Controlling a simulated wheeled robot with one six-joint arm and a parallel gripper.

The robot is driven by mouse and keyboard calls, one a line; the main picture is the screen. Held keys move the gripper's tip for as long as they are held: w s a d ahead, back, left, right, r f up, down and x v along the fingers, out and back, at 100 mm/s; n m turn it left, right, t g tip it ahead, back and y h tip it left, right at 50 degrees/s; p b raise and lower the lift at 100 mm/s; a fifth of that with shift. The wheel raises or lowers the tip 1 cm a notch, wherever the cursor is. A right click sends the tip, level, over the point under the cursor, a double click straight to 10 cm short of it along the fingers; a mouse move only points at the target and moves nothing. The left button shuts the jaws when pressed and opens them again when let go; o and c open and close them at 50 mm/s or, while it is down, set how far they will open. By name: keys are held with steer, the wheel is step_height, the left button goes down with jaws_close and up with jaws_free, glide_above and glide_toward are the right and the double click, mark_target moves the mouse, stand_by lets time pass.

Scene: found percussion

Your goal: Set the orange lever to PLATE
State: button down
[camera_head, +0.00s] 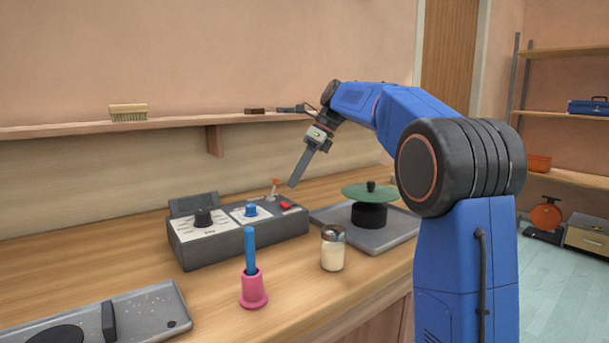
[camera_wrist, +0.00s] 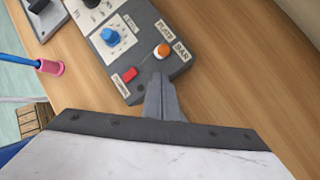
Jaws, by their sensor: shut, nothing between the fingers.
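The orange lever (camera_head: 275,183) stands on the right end of a dark grey control box (camera_head: 214,248). In the wrist view its orange knob (camera_wrist: 161,50) is beside the printed words PLATE (camera_wrist: 165,30) and what looks like PAN or BAN (camera_wrist: 182,51). I cannot tell which word the lever is set to. My gripper (camera_head: 292,185) is shut and empty, its fingers pointing down just right of the knob in the head view. In the wrist view the fingertips (camera_wrist: 160,80) are close below the knob, apparently apart from it.
The box also carries a red switch (camera_wrist: 129,74), a blue knob (camera_wrist: 110,37) and a black knob (camera_head: 203,218). A green disc on a black stand (camera_head: 369,192) sits right of the box.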

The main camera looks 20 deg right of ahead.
steer(key=shift+w+a+r, duration=0.15)
steer(key=shift+w+a, duration=0.1)
steer(key=shift+a, duration=0.2)
steer(key=shift+w+a+r, duration=0.15)
steer(key=shift+w+a, duration=0.1)
steer(key=shift+a, duration=0.2)
steer(key=shift+a, duration=0.15)
